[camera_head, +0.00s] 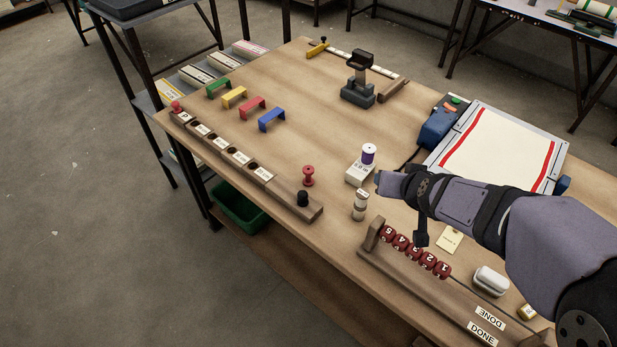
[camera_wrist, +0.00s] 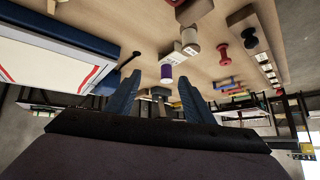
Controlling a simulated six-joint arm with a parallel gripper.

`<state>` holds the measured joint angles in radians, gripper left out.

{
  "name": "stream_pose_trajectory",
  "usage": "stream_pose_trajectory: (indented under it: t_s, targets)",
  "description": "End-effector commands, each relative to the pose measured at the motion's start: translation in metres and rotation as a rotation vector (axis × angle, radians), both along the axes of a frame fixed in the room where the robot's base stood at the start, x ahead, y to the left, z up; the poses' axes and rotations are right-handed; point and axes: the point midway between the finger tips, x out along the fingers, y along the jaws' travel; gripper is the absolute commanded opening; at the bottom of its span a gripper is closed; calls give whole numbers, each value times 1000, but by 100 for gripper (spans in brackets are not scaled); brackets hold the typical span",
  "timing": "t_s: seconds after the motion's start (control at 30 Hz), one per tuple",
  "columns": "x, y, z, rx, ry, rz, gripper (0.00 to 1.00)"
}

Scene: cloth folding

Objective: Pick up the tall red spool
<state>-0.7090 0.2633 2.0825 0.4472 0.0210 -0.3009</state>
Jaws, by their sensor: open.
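A red spool (camera_head: 308,176) with a narrow waist and wide ends stands upright on the table, just behind the near end of a long wooden rack (camera_head: 312,212). It also shows in the wrist view (camera_wrist: 223,53), right of my fingers. Another small red spool (camera_head: 177,106) sits at the rack's far end; I cannot compare their heights surely. My gripper (camera_wrist: 158,76) is open and empty. In the head view my gripper (camera_head: 380,180) is to the right of the nearer red spool, apart from it, close to a purple spool (camera_head: 368,153) on a white block.
A pale spool (camera_head: 361,205) stands between my arm and the rack. A black knob (camera_head: 302,198) stands on the rack's near end. Numbered red pieces (camera_head: 414,249) line a holder in front. Coloured arches (camera_head: 252,107) stand behind the rack. Table between arches and purple spool is clear.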

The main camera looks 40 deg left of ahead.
Motion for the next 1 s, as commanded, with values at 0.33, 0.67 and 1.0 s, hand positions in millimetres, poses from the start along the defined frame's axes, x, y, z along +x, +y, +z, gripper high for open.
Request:
stream_pose_trajectory:
  t_s: [0.33, 0.67, 1.0]
  targets:
    - [-41, 163, -3, 138, -290, 118, 48]
    - [-65, 199, -43, 169, -383, 128, 48]
    - [-64, 199, -98, 174, -383, 128, 48]
